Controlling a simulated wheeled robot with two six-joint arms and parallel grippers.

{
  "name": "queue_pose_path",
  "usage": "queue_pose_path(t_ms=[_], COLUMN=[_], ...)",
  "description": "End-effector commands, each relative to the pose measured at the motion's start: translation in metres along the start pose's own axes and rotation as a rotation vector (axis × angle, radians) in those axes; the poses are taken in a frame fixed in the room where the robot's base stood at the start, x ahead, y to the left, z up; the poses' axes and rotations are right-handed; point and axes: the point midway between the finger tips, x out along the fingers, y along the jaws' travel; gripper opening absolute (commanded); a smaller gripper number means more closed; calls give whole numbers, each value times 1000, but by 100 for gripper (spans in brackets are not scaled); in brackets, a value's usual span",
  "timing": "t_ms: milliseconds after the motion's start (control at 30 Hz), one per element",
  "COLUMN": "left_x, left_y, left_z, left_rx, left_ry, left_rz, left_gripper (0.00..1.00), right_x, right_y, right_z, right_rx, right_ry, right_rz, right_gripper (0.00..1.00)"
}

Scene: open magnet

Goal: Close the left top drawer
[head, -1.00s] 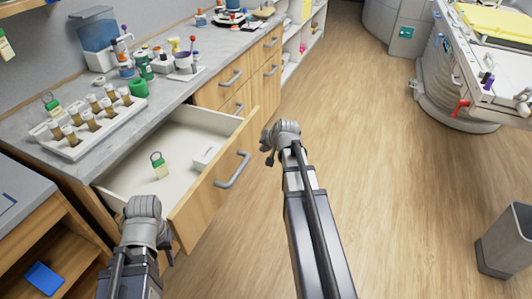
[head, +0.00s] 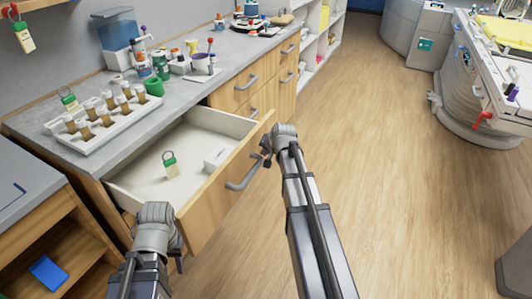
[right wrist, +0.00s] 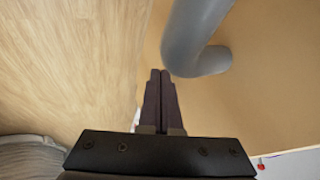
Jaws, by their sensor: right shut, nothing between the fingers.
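The left top drawer (head: 208,207) stands open, its wooden front pulled well out from the cabinet. Its grey bar handle (head: 243,176) is on the front and also shows large in the right wrist view (right wrist: 195,38). My right gripper (head: 265,158) is beside the upper end of the handle, outside the drawer front. In the right wrist view its dark fingertips (right wrist: 160,74) are shut with nothing between them, close to the handle; I cannot tell if they touch it. My left gripper (head: 178,262) is low by the drawer's near corner; its fingers are too unclear to read.
In the drawer lie a green-tagged item (head: 170,164) and a small white box (head: 215,159). The counter (head: 190,90) above holds a white vial rack (head: 100,125) and bottles. An open shelf unit (head: 60,240) stands at left. The wood floor (head: 370,150) at right is clear.

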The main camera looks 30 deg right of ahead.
Motion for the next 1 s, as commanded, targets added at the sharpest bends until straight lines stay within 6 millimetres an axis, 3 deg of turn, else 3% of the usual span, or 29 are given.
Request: queue_pose_path(t_ms=[167, 367, 1000], left_x=[0, 0, 0], left_y=[0, 0, 0], left_z=[0, 0, 0], left_rx=[0, 0, 0], left_ry=[0, 0, 0], left_rz=[0, 0, 0], left_gripper=[39, 39, 39], right_x=[1, 10, 67], right_y=[-2, -19, -124], right_z=[0, -1, -2], right_rx=[-1, -2, -1], right_ry=[0, -1, -1], right_rz=[0, -1, -2], right_gripper=[0, 0, 0])
